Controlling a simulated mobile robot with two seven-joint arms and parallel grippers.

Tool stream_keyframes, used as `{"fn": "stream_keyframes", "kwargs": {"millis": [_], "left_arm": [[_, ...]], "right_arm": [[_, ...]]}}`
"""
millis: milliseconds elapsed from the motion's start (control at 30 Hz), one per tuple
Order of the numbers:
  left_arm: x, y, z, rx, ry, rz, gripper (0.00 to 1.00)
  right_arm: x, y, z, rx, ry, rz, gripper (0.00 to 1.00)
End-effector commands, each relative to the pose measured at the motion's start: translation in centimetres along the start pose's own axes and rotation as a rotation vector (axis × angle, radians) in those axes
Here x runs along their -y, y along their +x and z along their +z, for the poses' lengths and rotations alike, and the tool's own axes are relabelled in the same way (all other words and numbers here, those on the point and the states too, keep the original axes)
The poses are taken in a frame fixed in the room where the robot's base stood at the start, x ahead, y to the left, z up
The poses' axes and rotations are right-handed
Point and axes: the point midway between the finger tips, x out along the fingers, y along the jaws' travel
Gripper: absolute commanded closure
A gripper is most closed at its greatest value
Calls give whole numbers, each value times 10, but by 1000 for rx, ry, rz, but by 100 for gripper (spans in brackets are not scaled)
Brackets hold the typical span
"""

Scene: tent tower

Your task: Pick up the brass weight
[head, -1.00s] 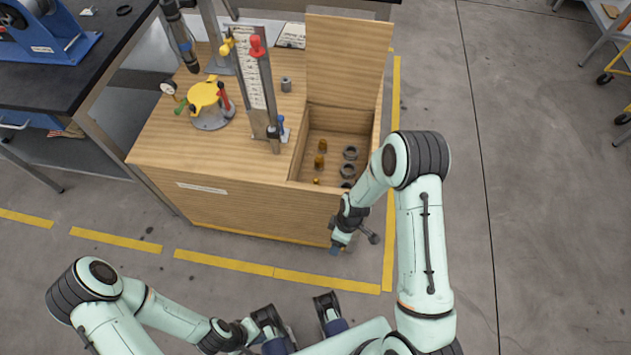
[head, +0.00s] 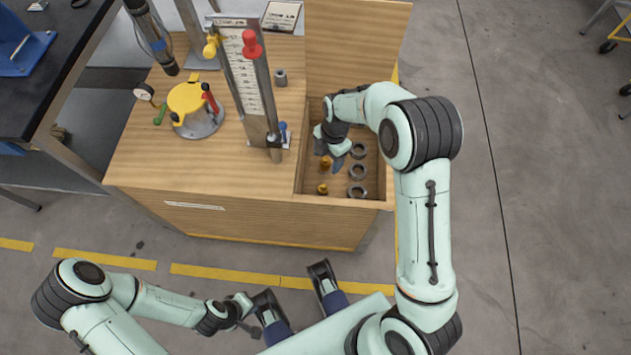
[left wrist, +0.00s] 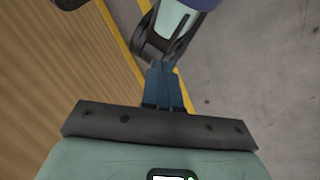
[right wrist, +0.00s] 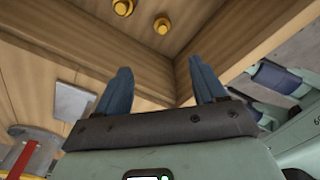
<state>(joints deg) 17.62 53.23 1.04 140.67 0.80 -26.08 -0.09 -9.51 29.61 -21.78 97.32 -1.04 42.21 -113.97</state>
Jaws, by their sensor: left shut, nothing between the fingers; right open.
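Two small brass weights (head: 325,165) (head: 322,189) show on the floor of the open wooden compartment (head: 380,201). Two brass knobs also show in the right wrist view (right wrist: 122,6) (right wrist: 162,25), near its top edge. My right gripper (head: 337,162) is inside the compartment, beside the farther visible weight; contact cannot be told. In the right wrist view my right gripper (right wrist: 163,80) is open, with nothing between its fingers. The right hand hides part of the compartment's far end. My left gripper (left wrist: 164,86) is shut and empty, outside the bench front.
Several grey rings (head: 358,171) lie along the compartment's right side. The raised lid (head: 355,45) stands behind it. A scale column (head: 253,92) with a red knob and a yellow-topped round device (head: 186,98) stand on the bench to the left. Open floor lies to the right.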

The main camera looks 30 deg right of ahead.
Motion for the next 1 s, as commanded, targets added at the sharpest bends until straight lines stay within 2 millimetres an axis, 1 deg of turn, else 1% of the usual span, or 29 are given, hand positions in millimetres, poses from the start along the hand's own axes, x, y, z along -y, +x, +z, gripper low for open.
{"fn": "stream_keyframes", "kwargs": {"millis": [33,100,200,367,600,700,867,967,1000], "left_arm": [[4,15,-7,-18,-2,0,100],[6,24,-16,-41,-2,2,100],[7,31,-24,-65,-2,4,100],[8,35,-32,-88,-3,5,100],[12,44,-50,-135,-7,2,100],[14,47,-57,-152,-8,1,100],[14,48,-61,-164,-9,1,100],[16,52,-66,-176,-10,0,100],[17,54,-69,-184,-11,-1,100]], "right_arm": [[1,20,2,-2,2,-5,30],[1,32,4,-2,2,-9,30],[2,43,5,-3,3,-12,30],[2,58,5,-4,3,-16,30],[3,104,5,-4,3,-17,30],[3,118,5,-4,4,-15,30],[2,127,5,-3,3,-13,30],[2,138,6,-3,3,-15,30],[2,144,6,-3,4,-15,30]]}}
